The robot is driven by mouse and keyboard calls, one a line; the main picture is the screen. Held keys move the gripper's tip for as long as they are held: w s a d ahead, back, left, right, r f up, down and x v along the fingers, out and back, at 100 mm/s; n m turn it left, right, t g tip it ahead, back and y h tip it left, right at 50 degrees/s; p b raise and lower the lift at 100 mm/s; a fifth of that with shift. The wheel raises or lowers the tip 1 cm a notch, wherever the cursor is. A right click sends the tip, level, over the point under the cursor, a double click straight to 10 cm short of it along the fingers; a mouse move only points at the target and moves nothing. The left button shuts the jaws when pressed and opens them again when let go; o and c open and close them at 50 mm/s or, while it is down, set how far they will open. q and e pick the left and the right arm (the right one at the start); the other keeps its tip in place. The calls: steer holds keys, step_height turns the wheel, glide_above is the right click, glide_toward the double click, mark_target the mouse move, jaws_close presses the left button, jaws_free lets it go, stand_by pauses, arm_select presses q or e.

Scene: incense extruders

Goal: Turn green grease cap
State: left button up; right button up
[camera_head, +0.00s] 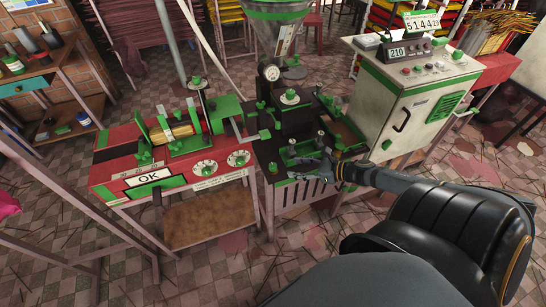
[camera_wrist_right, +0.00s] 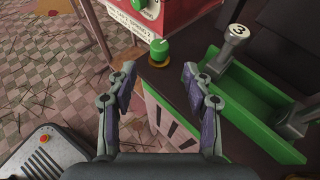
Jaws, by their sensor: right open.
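The green grease cap (camera_wrist_right: 160,48) is a small green knob on a brass-coloured base at the corner of the dark bench, beyond my fingertips in the right wrist view. It also shows small in the head view (camera_head: 272,168), left of my right gripper. My right gripper (camera_head: 296,170) is open. In the right wrist view its two fingers (camera_wrist_right: 158,78) are spread with nothing between them, and the cap stands ahead of the gap, apart from both fingers. My left gripper is not in view.
A green tray (camera_wrist_right: 255,115) with a lever marked 3 (camera_wrist_right: 236,32) lies close to the right finger. The red machine table (camera_head: 110,172) with an OK sign stands left. A control cabinet (camera_head: 405,100) stands at the back right.

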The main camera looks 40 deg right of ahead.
mark_target(275, 166)
steer(key=b+x, duration=0.2)
steer(key=b, duration=0.1)
steer(key=f+b+x, duration=0.1)
steer(key=b+x, duration=0.2)
steer(key=b, duration=0.1)
steer(key=w+a+b, duration=0.1)
steer(key=w, duration=0.2)
steer(key=shift+a+f+b, duration=0.2)
steer(key=shift+a+b, duration=0.15)
steer(key=shift+b, duration=0.05)
steer(key=shift+x, duration=0.9)
